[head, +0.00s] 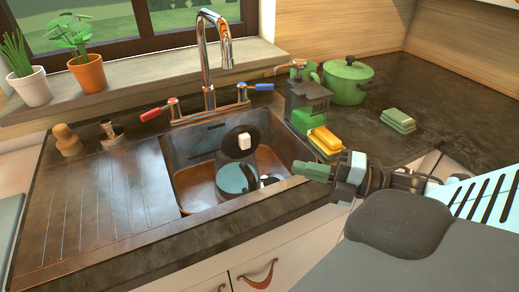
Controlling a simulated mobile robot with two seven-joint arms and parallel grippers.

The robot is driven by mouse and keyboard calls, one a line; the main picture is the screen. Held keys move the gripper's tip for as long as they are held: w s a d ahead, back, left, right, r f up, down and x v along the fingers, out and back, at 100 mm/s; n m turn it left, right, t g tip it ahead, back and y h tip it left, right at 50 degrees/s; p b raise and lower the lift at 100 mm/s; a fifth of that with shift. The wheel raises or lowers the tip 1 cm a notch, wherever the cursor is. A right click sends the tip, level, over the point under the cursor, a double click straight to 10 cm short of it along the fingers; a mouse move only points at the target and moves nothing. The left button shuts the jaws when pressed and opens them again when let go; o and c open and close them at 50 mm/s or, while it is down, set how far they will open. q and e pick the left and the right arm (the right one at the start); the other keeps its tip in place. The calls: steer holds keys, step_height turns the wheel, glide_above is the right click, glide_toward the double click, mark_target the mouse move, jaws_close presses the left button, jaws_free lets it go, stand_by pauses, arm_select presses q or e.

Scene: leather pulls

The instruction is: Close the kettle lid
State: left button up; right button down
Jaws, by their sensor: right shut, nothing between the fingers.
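The kettle sits in the sink (190,150). Its rounded teal body (230,180) is low in the basin, with a dark handle at its right. A dark round lid (238,152) with a pale square knob stands tilted up behind the body, so the lid looks open. My right gripper (304,169) comes in from the right with its green-tipped fingers shut and empty. It is near the sink's right edge, to the right of the kettle and apart from it in the picture. My left gripper is out of view.
A chrome faucet (208,60) with red and blue handles rises behind the sink. Yellow sponges (326,138) and a dark caddy (306,97) stand right of it. The ribbed drainboard (105,205) is clear.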

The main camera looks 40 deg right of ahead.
mark_target(243, 145)
steer(key=x, duration=0.3)
steer(key=shift+f+b, duration=0.1)
steer(key=shift+b, duration=0.25)
steer(key=shift+b+x, duration=0.4)
steer(key=shift+x, duration=1.95)
steer(key=shift+w+d+b, duration=0.2)
steer(key=shift+w+b, duration=0.1)
steer(key=shift+w, duration=0.7)
steer(key=shift+w+d+b, duration=0.2)
steer(key=shift+w+b, duration=0.1)
steer(key=shift+w, duration=0.65)
